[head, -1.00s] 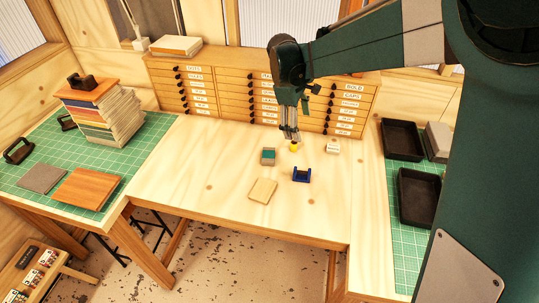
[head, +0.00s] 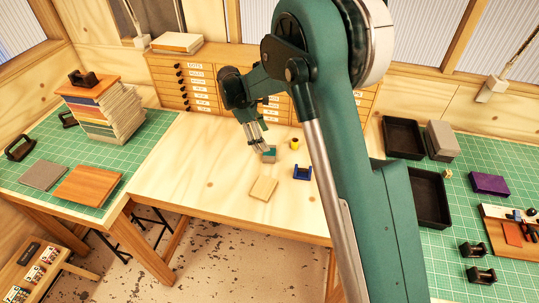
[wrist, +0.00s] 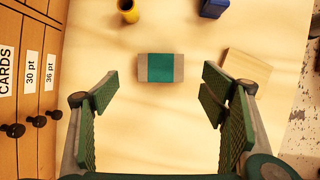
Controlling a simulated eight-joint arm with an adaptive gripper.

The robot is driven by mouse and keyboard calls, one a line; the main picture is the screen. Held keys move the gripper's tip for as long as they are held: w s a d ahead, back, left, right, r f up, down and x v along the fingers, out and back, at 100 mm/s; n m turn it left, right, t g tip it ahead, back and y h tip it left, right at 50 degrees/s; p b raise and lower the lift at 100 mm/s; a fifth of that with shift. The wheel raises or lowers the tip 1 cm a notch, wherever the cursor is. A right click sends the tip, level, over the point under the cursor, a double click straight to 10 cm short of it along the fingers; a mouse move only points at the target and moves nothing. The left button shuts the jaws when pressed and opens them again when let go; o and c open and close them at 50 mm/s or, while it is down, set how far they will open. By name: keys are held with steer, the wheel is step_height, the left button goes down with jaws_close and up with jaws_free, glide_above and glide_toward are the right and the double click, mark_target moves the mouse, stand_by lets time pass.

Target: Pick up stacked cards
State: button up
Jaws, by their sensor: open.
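The stacked cards (head: 270,157) look like a small grey block with a teal band, lying on the bare wooden table. In the wrist view the stacked cards (wrist: 160,67) lie flat, ahead of the fingertips and roughly centred between them. My gripper (head: 262,149) is over the table right by the cards. In the wrist view my gripper (wrist: 160,90) has its two green pads wide apart with nothing between them. The head view does not show clearly how high the fingers are above the cards.
A yellow cup-like thing (head: 295,143), a dark blue holder (head: 302,173) and a pale wooden block (head: 263,188) stand near the cards. A drawer cabinet (head: 196,85) closes off the back of the table.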

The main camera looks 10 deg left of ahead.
mark_target(269, 154)
steer(key=shift+a+f, duration=0.25)
steer(key=shift+f, duration=0.05)
steer(key=shift+x, duration=1.3)
steer(key=shift+p+x, duration=0.55)
steer(key=shift+x, duration=2.05)
steer(key=shift+s, duration=0.15)
steer(key=shift+c, duration=0.2)
steer(key=c, duration=1)
